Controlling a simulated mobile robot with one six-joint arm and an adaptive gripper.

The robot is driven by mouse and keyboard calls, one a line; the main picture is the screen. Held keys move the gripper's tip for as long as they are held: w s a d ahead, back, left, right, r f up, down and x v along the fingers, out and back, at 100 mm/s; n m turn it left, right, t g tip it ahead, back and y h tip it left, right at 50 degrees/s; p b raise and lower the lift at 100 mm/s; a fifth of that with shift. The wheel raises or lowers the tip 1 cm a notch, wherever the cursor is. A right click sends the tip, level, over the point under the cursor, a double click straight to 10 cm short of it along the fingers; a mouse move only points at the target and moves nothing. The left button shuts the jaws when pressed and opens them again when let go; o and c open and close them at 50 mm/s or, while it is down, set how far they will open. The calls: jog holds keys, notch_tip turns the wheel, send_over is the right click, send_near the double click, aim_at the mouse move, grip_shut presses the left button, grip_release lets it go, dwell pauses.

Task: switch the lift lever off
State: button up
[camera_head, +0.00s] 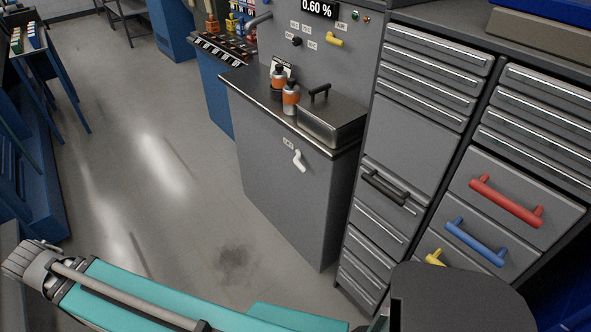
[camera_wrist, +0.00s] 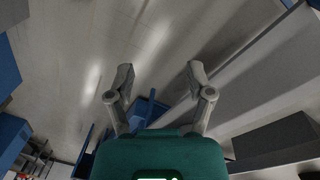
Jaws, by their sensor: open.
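The lift lever is a small white lever (camera_head: 299,160) on the front panel of a grey cabinet (camera_head: 275,195), below a small label too fine to read surely. It hangs down, with its lower end tilted slightly right. My gripper (camera_wrist: 159,76) shows in the wrist view with its two grey fingers spread apart and nothing between them. The floor lies beyond the fingers. I cannot make out the lever in the wrist view. In the head view my teal arm crosses the lower left, well apart from the lever; the fingers are not clear there.
A yellow lever (camera_head: 335,40) is on the panel above. Drawers with red (camera_head: 506,203) and blue (camera_head: 475,243) handles stand right. The floor (camera_head: 150,170) left is clear.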

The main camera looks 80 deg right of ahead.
jog(key=s+d+f+m+g+h+b, duration=0.1)
jog(key=s+d+f+m+h+b, duration=0.25)
jog(key=d, duration=0.85)
jog(key=d+f+m+g+h+b, duration=0.15)
jog(key=d+f+b, duration=0.25)
jog(key=d+b, duration=0.55)
jog(key=s+d+f+m+g+h+b, duration=0.2)
jog(key=d+f+h+b, duration=0.15)
jog(key=d, duration=1.15)
jog(key=m+g+h+b, duration=0.2)
jog(key=m+g+b, duration=0.4)
jog(key=g+b, duration=0.8)
send_near(301, 167)
jog(key=w+a+t+b, duration=0.2)
jog(key=w+t+b, duration=0.1)
jog(key=shift+a+r, duration=0.15)
jog(key=shift+r, duration=0.15)
jog(key=shift+s, duration=0.1)
jog(key=p+x, duration=0.1)
jog(key=x, duration=1.2)
jog(key=shift+s+d+r+p, duration=0.15)
jog(key=shift+s+d+p, duration=0.1)
jog(key=shift+d+p, duration=0.05)
